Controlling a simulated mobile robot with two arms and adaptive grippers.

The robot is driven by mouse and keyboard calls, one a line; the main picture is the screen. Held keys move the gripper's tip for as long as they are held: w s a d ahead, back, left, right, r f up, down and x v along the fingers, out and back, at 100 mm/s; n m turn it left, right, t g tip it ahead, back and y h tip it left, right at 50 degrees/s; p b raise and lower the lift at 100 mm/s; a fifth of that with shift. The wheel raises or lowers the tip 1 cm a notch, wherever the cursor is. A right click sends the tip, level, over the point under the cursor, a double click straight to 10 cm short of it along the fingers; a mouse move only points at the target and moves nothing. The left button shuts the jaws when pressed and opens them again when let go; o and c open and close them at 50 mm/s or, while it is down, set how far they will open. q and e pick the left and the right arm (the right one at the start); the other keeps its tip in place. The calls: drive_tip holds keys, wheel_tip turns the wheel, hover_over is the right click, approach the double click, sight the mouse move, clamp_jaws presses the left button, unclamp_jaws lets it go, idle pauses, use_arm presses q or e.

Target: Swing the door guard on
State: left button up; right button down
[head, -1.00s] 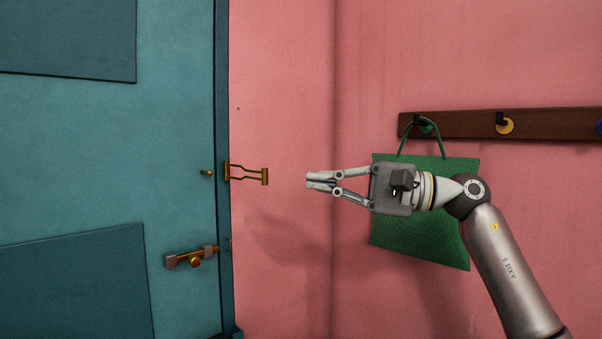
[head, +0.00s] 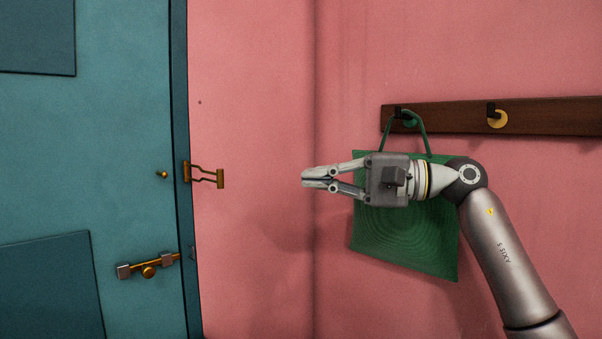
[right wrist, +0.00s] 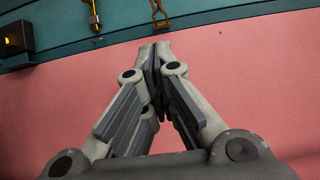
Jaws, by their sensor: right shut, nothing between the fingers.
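The brass door guard (head: 204,175) is a narrow looped bar hinged on the blue door frame. It points right, away from the door, over the pink wall. A small brass knob (head: 162,174) sits on the teal door (head: 120,130) left of it. My right gripper (head: 303,179) is shut and empty, well to the right of the guard, pointing left at about its height. In the right wrist view the shut fingertips (right wrist: 155,48) lie below the guard (right wrist: 160,12) in the picture, with pink wall between. My left gripper is not in view.
A brass slide bolt (head: 149,266) is on the door below the knob. A green bag (head: 405,235) hangs from a dark wooden hook rail (head: 550,118), behind my right gripper. The pink wall (head: 255,120) between guard and gripper is bare.

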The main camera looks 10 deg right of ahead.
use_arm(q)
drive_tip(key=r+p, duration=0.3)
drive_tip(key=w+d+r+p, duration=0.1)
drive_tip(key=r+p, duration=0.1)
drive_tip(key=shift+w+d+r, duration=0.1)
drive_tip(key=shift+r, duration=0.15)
use_arm(e)
drive_tip(key=w+a, duration=0.1)
drive_tip(key=a, duration=1)
drive_tip(key=shift+a, duration=0.2)
drive_tip(key=shift+d, duration=0.1)
